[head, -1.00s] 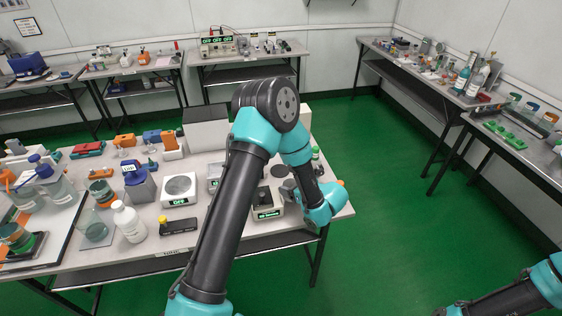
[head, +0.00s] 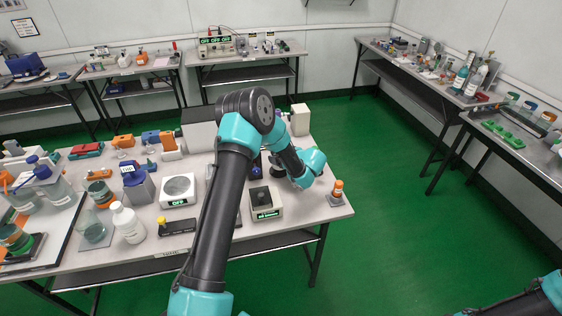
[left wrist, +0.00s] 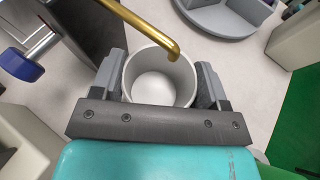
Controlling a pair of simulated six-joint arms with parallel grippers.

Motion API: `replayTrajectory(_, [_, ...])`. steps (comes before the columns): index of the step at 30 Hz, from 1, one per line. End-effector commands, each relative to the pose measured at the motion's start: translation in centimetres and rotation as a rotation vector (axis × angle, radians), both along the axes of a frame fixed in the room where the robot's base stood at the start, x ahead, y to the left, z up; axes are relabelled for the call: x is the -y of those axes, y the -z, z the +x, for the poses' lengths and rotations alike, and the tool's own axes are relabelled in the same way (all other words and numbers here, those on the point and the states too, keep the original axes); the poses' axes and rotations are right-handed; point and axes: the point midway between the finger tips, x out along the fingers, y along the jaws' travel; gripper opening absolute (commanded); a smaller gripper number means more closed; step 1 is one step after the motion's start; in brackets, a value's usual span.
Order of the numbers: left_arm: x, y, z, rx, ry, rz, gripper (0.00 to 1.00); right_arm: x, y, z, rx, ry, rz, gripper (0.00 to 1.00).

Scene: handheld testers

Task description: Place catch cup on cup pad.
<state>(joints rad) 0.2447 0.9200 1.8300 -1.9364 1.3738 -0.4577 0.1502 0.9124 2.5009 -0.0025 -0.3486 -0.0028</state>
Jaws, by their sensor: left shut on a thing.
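The catch cup (left wrist: 160,92) is a pale grey, open, empty cup in the left wrist view. My left gripper (left wrist: 161,75) is shut on it, with one finger on each side. A brass spout (left wrist: 150,28) curves over the cup's mouth. In the head view my left gripper (head: 279,168) is over the right part of the near table, and the cup is hidden there by my arm. I cannot make out the cup pad in either current view. My right arm shows only at the bottom right corner; its gripper is out of frame.
An instrument with a green display (head: 266,205) stands in front of my left gripper. A grey round holder (left wrist: 225,14) and a blue-ended object (left wrist: 20,65) lie around the cup in the left wrist view.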

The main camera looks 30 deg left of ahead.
Motion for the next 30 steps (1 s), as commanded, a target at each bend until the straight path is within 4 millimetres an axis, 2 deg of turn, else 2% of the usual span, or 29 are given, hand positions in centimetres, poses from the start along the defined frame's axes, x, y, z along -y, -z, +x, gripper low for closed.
replayTrajectory(7, [-0.1,0.0,0.0,0.0,-0.001,0.0,0.45,0.0,0.0,0.0,0.0,0.0,0.0,0.93])
replayTrajectory(10, [-0.9,0.0,0.3,0.0,-0.005,0.001,0.45,0.0,0.0,0.0,0.0,0.0,0.0,0.93])
replayTrajectory(18, [-1.2,3.4,0.1,-0.003,-0.009,0.0,0.45,0.0,0.0,0.0,0.0,0.0,0.0,0.93])
replayTrajectory(30, [-1.3,3.8,0.1,0.0,-0.009,0.0,0.45,0.0,0.0,0.0,0.0,0.0,0.0,0.93])
